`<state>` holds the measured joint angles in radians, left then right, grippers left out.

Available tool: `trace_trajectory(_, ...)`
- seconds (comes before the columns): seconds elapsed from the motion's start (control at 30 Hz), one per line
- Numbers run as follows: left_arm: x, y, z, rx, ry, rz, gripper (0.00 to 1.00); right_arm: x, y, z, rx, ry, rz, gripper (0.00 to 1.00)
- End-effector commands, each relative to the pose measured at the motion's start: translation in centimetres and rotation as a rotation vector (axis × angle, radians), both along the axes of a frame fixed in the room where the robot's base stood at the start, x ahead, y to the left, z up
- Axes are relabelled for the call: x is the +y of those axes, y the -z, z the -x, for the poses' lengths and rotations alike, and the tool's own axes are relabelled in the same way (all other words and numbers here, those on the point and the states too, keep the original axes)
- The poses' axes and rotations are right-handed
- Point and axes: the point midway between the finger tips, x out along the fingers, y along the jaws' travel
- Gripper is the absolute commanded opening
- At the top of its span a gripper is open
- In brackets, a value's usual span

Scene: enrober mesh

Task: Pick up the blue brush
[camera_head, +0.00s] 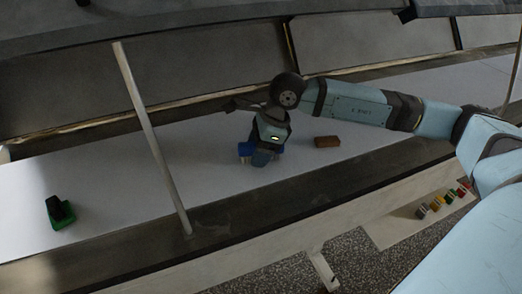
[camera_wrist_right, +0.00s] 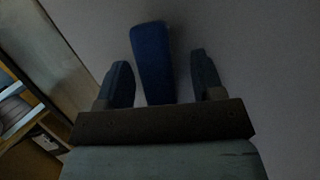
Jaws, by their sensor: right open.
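The blue brush (camera_head: 245,148) lies on the white belt surface, partly hidden by my right gripper (camera_head: 263,156). In the right wrist view the blue brush (camera_wrist_right: 152,62) shows as a long blue block between the two fingers of my right gripper (camera_wrist_right: 160,66). A gap shows on each side, wider on the right, so the fingers look apart from it. My right gripper is open and points down at the belt. My left gripper is not in view.
A brown block (camera_head: 327,141) lies right of the gripper on the white belt (camera_head: 205,165). A green and black object (camera_head: 60,213) lies at the far left. A slanted metal bar (camera_head: 152,140) crosses the belt. Several small coloured items (camera_head: 436,204) sit on a lower ledge.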

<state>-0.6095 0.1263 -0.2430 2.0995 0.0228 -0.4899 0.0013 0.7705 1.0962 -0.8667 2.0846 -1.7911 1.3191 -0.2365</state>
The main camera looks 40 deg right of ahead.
Motion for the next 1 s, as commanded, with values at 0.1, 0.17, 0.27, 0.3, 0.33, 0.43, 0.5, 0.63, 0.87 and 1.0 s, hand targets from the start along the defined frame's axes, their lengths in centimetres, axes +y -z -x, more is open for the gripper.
trace_trajectory(0.1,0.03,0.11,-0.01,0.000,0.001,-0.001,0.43,-0.01,0.08,0.00,0.000,0.000,0.000,0.62)
trace_trajectory(0.17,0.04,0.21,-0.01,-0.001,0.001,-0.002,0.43,-0.01,0.13,0.00,0.000,0.000,0.000,0.62)
trace_trajectory(0.27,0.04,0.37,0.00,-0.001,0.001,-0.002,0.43,-0.01,0.23,0.01,0.000,0.000,0.000,0.62)
trace_trajectory(0.3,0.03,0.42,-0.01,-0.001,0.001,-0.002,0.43,0.00,0.27,0.01,0.000,0.000,0.000,0.62)
trace_trajectory(0.33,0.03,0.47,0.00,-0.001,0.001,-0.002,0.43,0.00,0.30,0.01,0.000,0.000,0.000,0.62)
trace_trajectory(0.43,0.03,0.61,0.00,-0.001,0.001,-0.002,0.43,0.00,0.38,0.01,0.000,0.000,0.000,0.62)
trace_trajectory(0.5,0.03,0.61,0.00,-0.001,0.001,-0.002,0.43,0.00,0.34,0.01,0.000,0.000,0.000,0.57)
trace_trajectory(0.63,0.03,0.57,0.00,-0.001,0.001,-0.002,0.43,0.00,0.33,0.01,0.000,0.000,0.000,0.27)
trace_trajectory(0.87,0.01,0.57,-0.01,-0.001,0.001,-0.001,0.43,-0.01,0.32,0.00,0.000,0.000,0.000,0.07)
trace_trajectory(1.0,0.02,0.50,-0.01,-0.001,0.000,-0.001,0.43,-0.01,0.26,0.00,0.000,0.000,0.000,0.07)
